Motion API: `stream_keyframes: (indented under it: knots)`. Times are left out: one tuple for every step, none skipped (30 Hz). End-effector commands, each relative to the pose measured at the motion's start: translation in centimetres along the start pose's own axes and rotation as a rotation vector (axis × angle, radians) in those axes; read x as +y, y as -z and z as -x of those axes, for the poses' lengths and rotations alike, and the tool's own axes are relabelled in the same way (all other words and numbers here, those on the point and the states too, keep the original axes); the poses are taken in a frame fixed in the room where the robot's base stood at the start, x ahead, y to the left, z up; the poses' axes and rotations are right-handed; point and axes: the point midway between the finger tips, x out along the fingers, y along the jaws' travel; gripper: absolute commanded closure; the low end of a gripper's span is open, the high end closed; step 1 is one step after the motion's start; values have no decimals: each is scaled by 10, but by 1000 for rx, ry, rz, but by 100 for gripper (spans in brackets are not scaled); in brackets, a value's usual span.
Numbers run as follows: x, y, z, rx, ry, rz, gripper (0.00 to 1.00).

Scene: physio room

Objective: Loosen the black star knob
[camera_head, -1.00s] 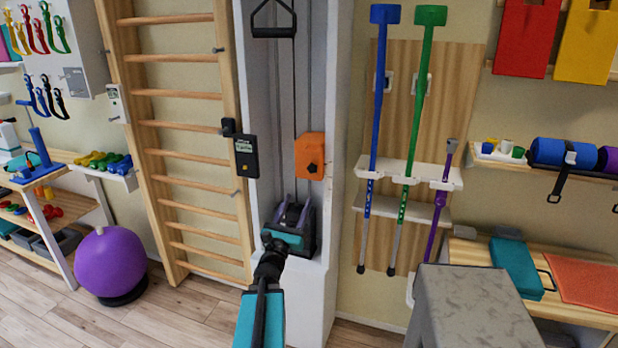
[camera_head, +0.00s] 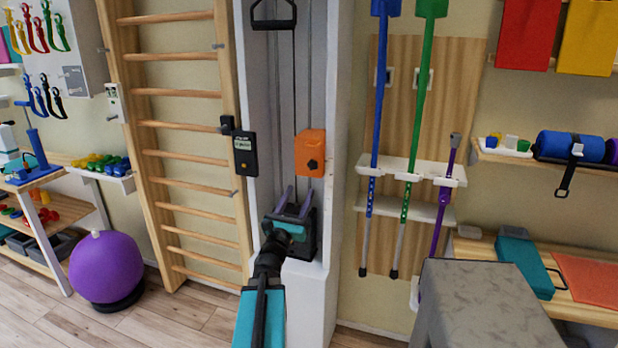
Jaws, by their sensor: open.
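The black star knob (camera_head: 312,164) sits on the front of an orange block (camera_head: 309,144) on the white column of the pulley unit. My gripper (camera_head: 285,214) is below and a little left of the knob, in front of the unit's lower part. It is open, with two prongs pointing up and apart from the knob. My wrist and arm hide part of the dark weight block behind. Nothing shows between the prongs.
A black handle (camera_head: 273,14) hangs on a cord above. A black box with a display (camera_head: 245,153) is at the column's left edge. Wooden wall bars (camera_head: 195,150) stand left, crutches (camera_head: 412,130) hang right. A grey padded block (camera_head: 485,300) stands front right.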

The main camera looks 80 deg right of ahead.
Motion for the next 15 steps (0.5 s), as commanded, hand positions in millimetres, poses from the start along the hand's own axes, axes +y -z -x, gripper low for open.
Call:
stream_keyframes:
  knots:
    - [0, 2, 0, -1, 0, -1, 53]
    - [0, 3, 0, -1, 0, -1, 53]
    - [0, 3, -1, -1, -1, -1, 53]
    - [0, 3, -1, -1, -1, -1, 53]
    - [0, 2, -2, -1, -1, -1, 53]
    - [0, 2, -2, -2, -1, -1, 53]
    - [0, 2, -3, -2, -1, -2, 53]
    - [0, 2, -3, -2, -2, -2, 53]
    - [0, 2, -4, -2, -3, -2, 53]
    - [0, 2, -4, -2, -4, -1, 53]
    - [0, 1, -4, -3, -4, -1, 53]
    - [0, 1, -5, -3, -4, -1, 53]
    - [0, -2, -10, -3, -4, 0, 53]
    - [1, -3, -15, -3, -4, 0, 53]
    - [1, -3, -19, -3, -4, 0, 53]
